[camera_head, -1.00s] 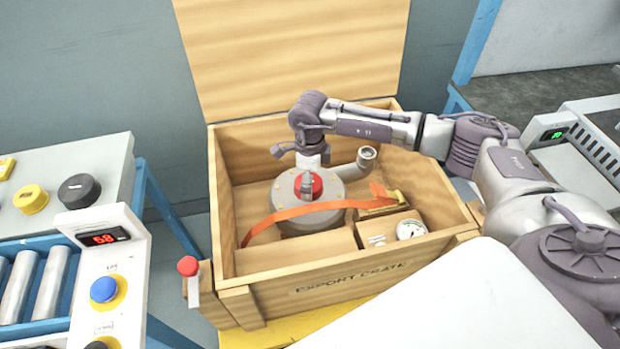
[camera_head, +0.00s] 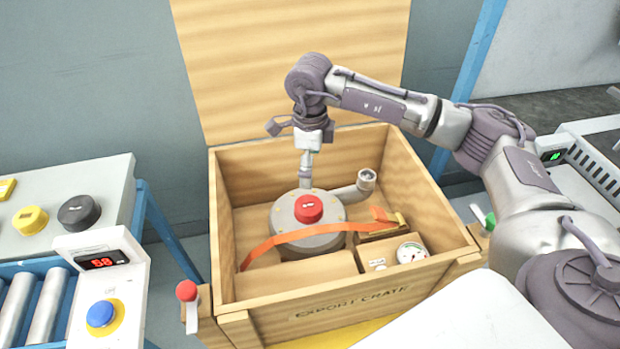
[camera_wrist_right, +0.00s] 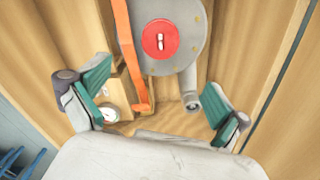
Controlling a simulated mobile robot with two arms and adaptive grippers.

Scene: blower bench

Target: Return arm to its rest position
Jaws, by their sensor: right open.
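My right arm comes in from the right in the head view, and its gripper (camera_head: 306,180) points down above the open wooden crate (camera_head: 345,296). In the right wrist view the two green-padded fingers of my right gripper (camera_wrist_right: 158,98) stand wide apart with nothing between them. Below it in the crate sits a round grey blower (camera_head: 284,218) with a red knob (camera_head: 308,208) on top; the knob also shows in the right wrist view (camera_wrist_right: 160,39). The gripper is clear of the knob. My left gripper is not in view.
An orange strap (camera_head: 300,237) crosses the crate in front of the blower, near a round gauge (camera_head: 410,252). The crate's lid (camera_head: 290,70) stands open behind. A red-knobbed lever (camera_head: 188,293) is at the crate's left. A control panel (camera_head: 100,262) and rollers stand at left.

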